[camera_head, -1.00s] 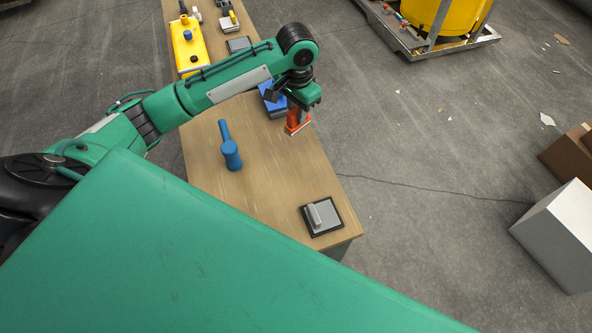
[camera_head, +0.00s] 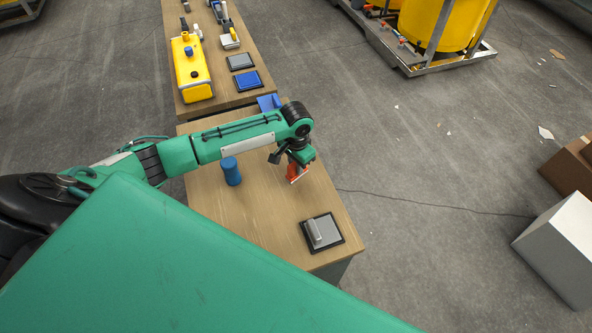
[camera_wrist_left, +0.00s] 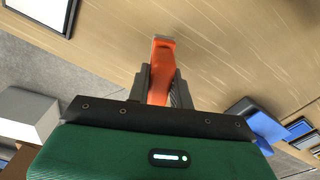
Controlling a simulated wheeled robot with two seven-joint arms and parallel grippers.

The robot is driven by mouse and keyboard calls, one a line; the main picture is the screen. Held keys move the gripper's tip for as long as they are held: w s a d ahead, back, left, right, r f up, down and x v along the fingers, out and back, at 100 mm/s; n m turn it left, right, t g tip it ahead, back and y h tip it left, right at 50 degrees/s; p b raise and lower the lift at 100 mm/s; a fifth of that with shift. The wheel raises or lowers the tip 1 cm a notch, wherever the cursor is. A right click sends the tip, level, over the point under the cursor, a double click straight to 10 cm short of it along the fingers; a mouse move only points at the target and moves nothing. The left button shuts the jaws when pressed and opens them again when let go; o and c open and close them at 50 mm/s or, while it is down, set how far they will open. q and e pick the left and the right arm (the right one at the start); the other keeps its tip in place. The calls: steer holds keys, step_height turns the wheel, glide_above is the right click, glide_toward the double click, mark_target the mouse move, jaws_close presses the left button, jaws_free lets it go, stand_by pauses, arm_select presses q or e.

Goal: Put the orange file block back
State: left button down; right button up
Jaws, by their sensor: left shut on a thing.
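The orange file block (camera_head: 291,173) is in my left gripper (camera_head: 297,167), over the right side of the near wooden table in the head view. In the left wrist view the orange block (camera_wrist_left: 161,70) sits between the two grey fingers of the left gripper (camera_wrist_left: 161,88), which are shut on it. Its far end sticks out past the fingertips. I cannot tell how high it is above the table. My right gripper is not in view.
A black-edged pad with a grey block (camera_head: 321,232) lies at the table's near right. A blue cylinder-like tool (camera_head: 231,171) stands left of the gripper. A blue object (camera_head: 268,103) is behind the arm. A yellow box (camera_head: 190,68) stands on the far table (camera_head: 220,99).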

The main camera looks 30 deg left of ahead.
arm_select(q)
step_height(320, 180, down, 3)
steer(key=shift+r, duration=0.15)
steer(key=shift+f, duration=0.35)
steer(key=shift+f, duration=0.1)
steer(key=c, duration=1.3)
jaws_free()
steer(key=shift+o, duration=0.2)
